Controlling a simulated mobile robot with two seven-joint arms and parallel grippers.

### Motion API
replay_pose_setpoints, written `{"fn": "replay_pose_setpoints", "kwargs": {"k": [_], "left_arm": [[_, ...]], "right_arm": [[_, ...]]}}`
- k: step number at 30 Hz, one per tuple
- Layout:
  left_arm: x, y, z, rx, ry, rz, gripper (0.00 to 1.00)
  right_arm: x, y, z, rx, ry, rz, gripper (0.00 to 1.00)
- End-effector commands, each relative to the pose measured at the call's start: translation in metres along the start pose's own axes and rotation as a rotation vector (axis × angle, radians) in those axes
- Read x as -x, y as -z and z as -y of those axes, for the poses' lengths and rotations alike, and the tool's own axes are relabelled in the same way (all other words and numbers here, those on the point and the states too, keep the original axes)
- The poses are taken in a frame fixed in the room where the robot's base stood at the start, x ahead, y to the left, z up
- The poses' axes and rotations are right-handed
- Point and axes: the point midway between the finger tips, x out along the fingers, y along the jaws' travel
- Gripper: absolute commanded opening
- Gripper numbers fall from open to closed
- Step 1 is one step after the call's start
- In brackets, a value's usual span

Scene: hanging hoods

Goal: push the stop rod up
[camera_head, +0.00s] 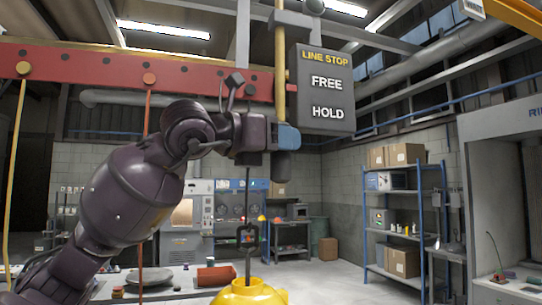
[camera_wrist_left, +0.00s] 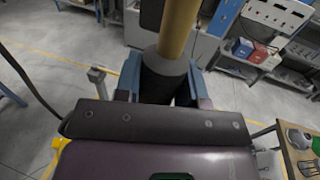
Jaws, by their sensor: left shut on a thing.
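The stop rod (camera_head: 279,60) is a yellow upright rod hanging beside the dark LINE STOP sign (camera_head: 325,90), which reads FREE above HOLD. Its lower end is a thick dark grip (camera_head: 282,166). My left gripper (camera_head: 287,138) has its blue fingers shut around this dark grip. In the left wrist view the yellow rod (camera_wrist_left: 178,28) rises from a grey collar, and the dark grip (camera_wrist_left: 160,82) sits between the blue fingers of my left gripper (camera_wrist_left: 165,85). The lower grip is partly hidden by the gripper body. My right gripper is not in view.
A red beam (camera_head: 110,75) runs across behind my left arm, with hanging cords. A blue shelf (camera_head: 405,225) with boxes stands at the right. Open floor lies between.

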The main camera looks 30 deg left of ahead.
Motion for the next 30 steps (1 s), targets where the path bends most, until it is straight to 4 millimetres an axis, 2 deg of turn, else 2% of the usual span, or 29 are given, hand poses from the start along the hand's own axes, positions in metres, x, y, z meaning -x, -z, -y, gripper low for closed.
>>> {"fn": "replay_pose_setpoints", "kwargs": {"k": [3,6,17,18,21,22,30], "left_arm": [[0.000,-0.018,0.001,0.000,-0.005,0.003,0.00],[0.000,-0.026,0.001,0.000,-0.005,0.002,0.00],[0.001,-0.030,0.000,-0.001,-0.006,0.009,0.00],[0.001,-0.030,0.000,0.000,-0.005,0.009,0.43],[0.001,-0.029,0.001,-0.001,-0.004,0.007,0.58],[0.001,-0.029,0.001,-0.001,-0.004,0.006,0.63],[0.000,-0.027,0.001,-0.002,-0.003,0.001,0.63]], "right_arm": [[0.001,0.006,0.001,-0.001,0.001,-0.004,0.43],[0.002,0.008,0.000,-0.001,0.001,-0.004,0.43],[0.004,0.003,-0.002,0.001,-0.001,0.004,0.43],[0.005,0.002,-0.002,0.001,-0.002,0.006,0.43],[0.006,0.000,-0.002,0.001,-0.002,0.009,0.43],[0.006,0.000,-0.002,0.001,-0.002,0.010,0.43],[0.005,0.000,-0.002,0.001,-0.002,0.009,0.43]]}}
